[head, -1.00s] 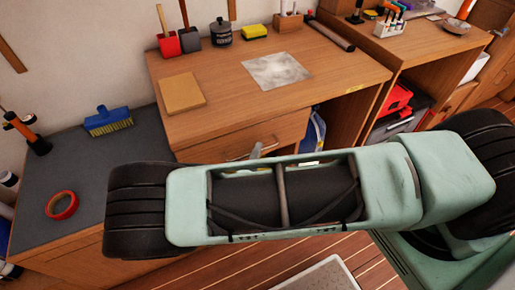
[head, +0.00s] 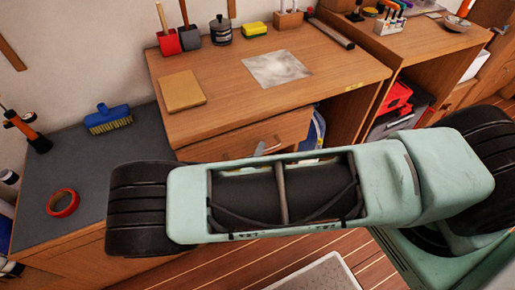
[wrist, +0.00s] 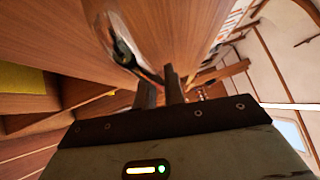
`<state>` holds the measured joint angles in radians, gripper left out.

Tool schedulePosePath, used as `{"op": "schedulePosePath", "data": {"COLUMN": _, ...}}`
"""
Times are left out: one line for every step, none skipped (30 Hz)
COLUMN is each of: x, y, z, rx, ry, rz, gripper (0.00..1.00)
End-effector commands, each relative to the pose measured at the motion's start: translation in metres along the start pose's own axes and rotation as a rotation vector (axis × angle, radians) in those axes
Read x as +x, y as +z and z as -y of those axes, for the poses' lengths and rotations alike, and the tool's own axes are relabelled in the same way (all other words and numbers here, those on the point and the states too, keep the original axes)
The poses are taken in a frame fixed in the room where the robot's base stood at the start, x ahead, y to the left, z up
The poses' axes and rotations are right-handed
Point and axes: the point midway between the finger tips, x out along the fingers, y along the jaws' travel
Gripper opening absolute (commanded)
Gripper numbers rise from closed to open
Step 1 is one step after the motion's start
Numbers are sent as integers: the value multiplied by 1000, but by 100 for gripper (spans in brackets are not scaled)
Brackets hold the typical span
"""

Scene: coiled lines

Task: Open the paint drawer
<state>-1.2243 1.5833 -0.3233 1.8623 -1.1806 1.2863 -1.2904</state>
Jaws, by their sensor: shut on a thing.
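The wooden drawer (head: 225,146) sits under the desk top, its front partly hidden by my arm. My gripper (head: 260,149) is at the handle, mostly hidden behind my arm, with one grey finger showing. In the wrist view my gripper (wrist: 162,82) is shut on the shiny curved handle (wrist: 122,45), its two fingers close together.
The desk top (head: 215,100) carries a wooden block (head: 182,90), a pale sheet (head: 277,69), a yellow sponge (head: 255,29) and a black jar (head: 221,30). A grey counter at left holds a blue brush (head: 108,119) and red tape (head: 62,202). Planked floor lies in front.

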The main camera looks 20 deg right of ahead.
Motion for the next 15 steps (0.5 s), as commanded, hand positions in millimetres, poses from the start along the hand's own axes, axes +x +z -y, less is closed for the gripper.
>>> {"op": "schedulePosePath", "data": {"x": -6, "y": -6, "z": 2, "rx": -2, "ry": 2, "rz": 1, "gripper": 0}}
{"op": "schedulePosePath", "data": {"x": -10, "y": -9, "z": 3, "rx": -3, "ry": 2, "rz": 2, "gripper": 0}}
{"op": "schedulePosePath", "data": {"x": -15, "y": -14, "z": 4, "rx": -4, "ry": 1, "rz": 2, "gripper": 0}}
{"op": "schedulePosePath", "data": {"x": -19, "y": -19, "z": 5, "rx": -4, "ry": 2, "rz": 2, "gripper": 0}}
{"op": "schedulePosePath", "data": {"x": -24, "y": -24, "z": 7, "rx": -4, "ry": 1, "rz": 2, "gripper": 0}}
{"op": "schedulePosePath", "data": {"x": -31, "y": -30, "z": 9, "rx": -5, "ry": 2, "rz": 3, "gripper": 0}}
{"op": "schedulePosePath", "data": {"x": -36, "y": -36, "z": 10, "rx": -5, "ry": 3, "rz": 2, "gripper": 0}}
{"op": "schedulePosePath", "data": {"x": -42, "y": -41, "z": 11, "rx": -5, "ry": 2, "rz": 2, "gripper": 0}}
{"op": "schedulePosePath", "data": {"x": -49, "y": -49, "z": 13, "rx": -6, "ry": 3, "rz": 3, "gripper": 0}}
{"op": "schedulePosePath", "data": {"x": -55, "y": -55, "z": 15, "rx": -5, "ry": 2, "rz": 2, "gripper": 0}}
{"op": "schedulePosePath", "data": {"x": -61, "y": -60, "z": 16, "rx": -5, "ry": 2, "rz": 4, "gripper": 0}}
{"op": "schedulePosePath", "data": {"x": -69, "y": -68, "z": 18, "rx": -6, "ry": 2, "rz": 3, "gripper": 0}}
{"op": "schedulePosePath", "data": {"x": -75, "y": -74, "z": 19, "rx": -5, "ry": 3, "rz": 3, "gripper": 0}}
{"op": "schedulePosePath", "data": {"x": -80, "y": -80, "z": 21, "rx": -5, "ry": 3, "rz": 3, "gripper": 0}}
{"op": "schedulePosePath", "data": {"x": -88, "y": -88, "z": 23, "rx": -6, "ry": 3, "rz": 3, "gripper": 0}}
